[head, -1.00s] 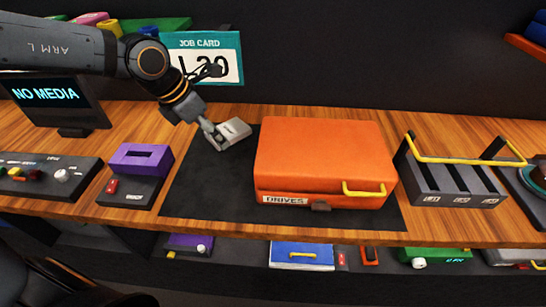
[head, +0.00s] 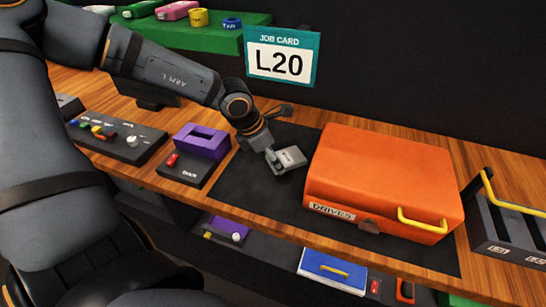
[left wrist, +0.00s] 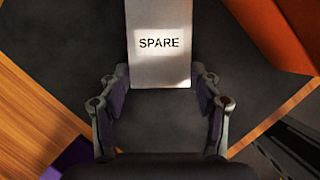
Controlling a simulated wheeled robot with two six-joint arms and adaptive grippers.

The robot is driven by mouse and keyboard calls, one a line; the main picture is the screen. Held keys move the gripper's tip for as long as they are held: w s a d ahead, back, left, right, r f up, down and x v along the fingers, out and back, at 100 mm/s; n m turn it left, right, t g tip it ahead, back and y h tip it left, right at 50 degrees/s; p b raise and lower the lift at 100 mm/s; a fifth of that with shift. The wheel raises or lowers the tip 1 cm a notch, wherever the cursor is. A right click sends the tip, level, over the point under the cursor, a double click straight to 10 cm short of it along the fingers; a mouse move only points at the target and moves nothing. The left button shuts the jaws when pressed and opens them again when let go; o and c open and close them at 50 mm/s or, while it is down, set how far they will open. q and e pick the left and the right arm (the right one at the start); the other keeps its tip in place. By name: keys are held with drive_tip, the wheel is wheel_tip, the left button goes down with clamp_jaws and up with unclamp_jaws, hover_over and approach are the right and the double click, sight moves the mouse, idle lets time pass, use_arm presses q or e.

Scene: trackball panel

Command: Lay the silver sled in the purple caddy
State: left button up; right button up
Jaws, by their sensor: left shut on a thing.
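The silver sled (head: 289,159) is a flat pale grey block held in my left gripper (head: 270,157), above the dark mat and left of the orange case. In the left wrist view the sled (left wrist: 160,65) reads SPARE and lies between the two fingers of the gripper (left wrist: 160,95). The purple caddy (head: 208,147) has a slot in its top and sits on a dark base with a red switch, left of the sled and apart from it. A purple edge (left wrist: 68,160) shows at lower left in the left wrist view. My right gripper is not seen.
The orange case (head: 385,175), labelled DRIVES, stands right of the sled on the dark mat (head: 240,190). A control panel (head: 115,142) lies left of the caddy. A rack (head: 505,235) stands at right. The L20 job card (head: 282,56) is behind. A lower shelf holds coloured items.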

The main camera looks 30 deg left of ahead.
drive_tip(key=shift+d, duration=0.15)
use_arm(q)
drive_tip(key=o, duration=1.2)
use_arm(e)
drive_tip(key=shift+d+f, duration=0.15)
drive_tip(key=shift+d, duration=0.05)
